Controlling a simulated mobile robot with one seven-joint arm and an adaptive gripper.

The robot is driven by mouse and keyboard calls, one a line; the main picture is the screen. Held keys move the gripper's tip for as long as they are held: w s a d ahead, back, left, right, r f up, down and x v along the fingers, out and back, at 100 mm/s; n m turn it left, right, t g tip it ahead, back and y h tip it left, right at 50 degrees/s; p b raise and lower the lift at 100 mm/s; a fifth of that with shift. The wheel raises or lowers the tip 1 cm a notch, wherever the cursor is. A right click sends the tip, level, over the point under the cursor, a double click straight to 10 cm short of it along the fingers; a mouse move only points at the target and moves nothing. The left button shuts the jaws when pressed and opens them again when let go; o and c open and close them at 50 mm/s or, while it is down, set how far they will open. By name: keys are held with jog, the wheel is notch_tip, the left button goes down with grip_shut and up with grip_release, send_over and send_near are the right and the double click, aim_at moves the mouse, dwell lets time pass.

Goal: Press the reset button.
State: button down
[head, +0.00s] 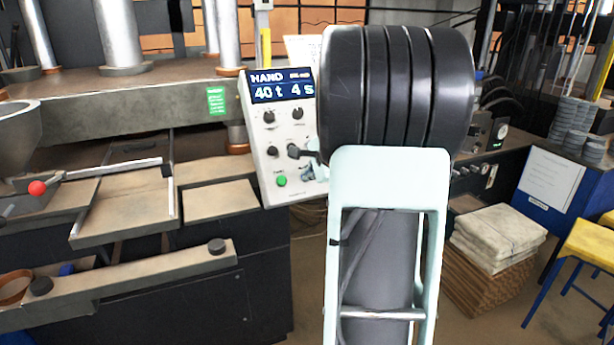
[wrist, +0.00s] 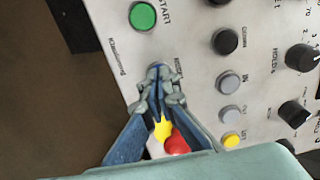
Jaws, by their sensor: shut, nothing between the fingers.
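The pale control panel (head: 257,130) stands left of my arm in the head view, and its face fills much of the wrist view (wrist: 197,20). My gripper (wrist: 157,78) is shut and empty, with its tips at the panel near the green START button (wrist: 143,15). A small label, seemingly RESET, sits beside the tips. The button by that label is mostly hidden by the tips, with a hint of blue there. I cannot tell whether the tips touch it. In the head view my gripper (head: 308,170) is partly hidden by my arm.
A black button (wrist: 225,40), grey buttons (wrist: 229,80), a lit yellow button (wrist: 231,140) and black knobs (wrist: 302,57) lie right of the fingers. A red knob with yellow (wrist: 177,144) shows behind them. The press table (head: 100,95) stands left of the panel.

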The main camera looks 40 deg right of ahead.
jog(key=p+v, duration=0.1)
jog(key=v, duration=0.7)
jog(key=shift+p, duration=0.4)
jog(key=shift+w, duration=0.1)
dwell(0.4)
